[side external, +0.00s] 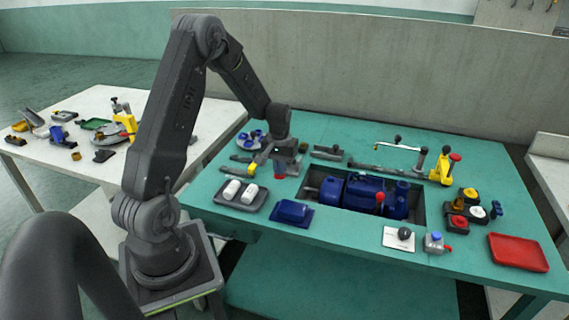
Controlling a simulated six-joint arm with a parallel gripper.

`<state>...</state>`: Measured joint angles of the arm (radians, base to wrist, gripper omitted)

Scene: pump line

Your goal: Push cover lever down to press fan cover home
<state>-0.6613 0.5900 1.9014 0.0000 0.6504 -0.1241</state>
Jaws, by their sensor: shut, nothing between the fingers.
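A blue pump with its motor (365,193) lies in the dark recess of the teal bench. I cannot tell the fan cover from the rest of the blue body at its left end. My gripper (280,165) is shut and empty over the bench, left of the pump.
A tray with two white pieces (240,193) and a blue cover-like part (292,212) lie in front. A yellow clamp (442,167) with a red knob stands right of the recess. A red tray (518,252) lies at the right. A white side table (95,100) stands left.

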